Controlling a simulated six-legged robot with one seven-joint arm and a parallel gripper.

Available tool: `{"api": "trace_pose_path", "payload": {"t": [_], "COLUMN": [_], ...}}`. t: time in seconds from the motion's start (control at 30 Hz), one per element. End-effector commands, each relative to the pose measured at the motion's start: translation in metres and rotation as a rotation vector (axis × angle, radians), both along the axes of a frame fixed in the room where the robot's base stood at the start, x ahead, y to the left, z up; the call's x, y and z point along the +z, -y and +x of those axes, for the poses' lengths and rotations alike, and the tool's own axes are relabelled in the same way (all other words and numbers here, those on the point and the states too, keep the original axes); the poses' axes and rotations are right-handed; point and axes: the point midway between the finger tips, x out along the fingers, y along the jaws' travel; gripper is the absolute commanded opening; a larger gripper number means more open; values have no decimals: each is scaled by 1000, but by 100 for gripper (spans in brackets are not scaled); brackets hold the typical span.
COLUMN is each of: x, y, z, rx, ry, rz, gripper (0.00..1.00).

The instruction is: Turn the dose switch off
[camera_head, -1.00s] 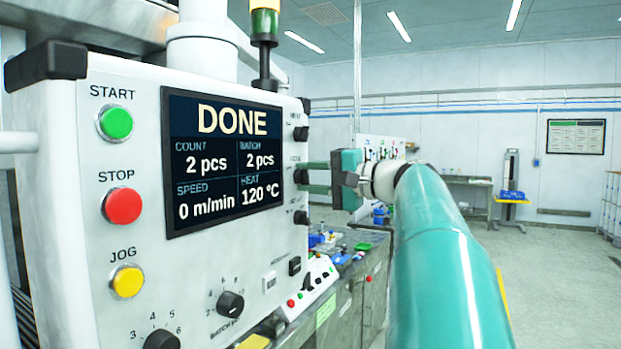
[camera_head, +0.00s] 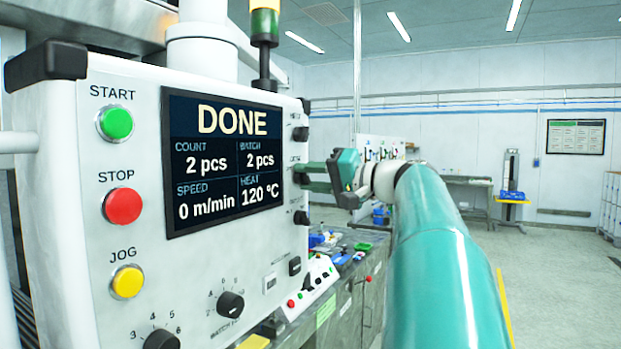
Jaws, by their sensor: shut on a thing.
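The white control panel (camera_head: 70,260) fills the left side, with a dark screen (camera_head: 224,165) that reads DONE, COUNT 2 pcs, BATCH 2 pcs, SPEED 0 m/min and HEAT 120 °C. A column of small black switches runs along its right edge; one (camera_head: 300,133) is above my gripper and one (camera_head: 301,217) below. Their labels are too small to read, so I cannot tell which is the dose switch. My gripper (camera_head: 303,177) reaches left to this column, its fingers shut on a switch between those two. The fingers mostly hide that switch and its setting.
Green START (camera_head: 115,123), red STOP (camera_head: 123,206) and yellow JOG (camera_head: 127,281) buttons sit on the panel. A black rotary knob (camera_head: 230,304) is lower down. A cluttered bench (camera_head: 345,300) stands behind. The floor at the right is open.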

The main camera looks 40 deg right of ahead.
Motion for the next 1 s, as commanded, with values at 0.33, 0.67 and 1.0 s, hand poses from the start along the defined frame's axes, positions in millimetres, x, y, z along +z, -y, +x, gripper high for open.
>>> {"api": "trace_pose_path", "payload": {"t": [0.33,0.67,1.0], "x": [0,0,0], "y": [0,2,23], "z": [0,-5,-63], "rx": [0,-1,-4], "ry": [0,0,0], "rz": [-1,0,1], "gripper": [52,52,52]}}
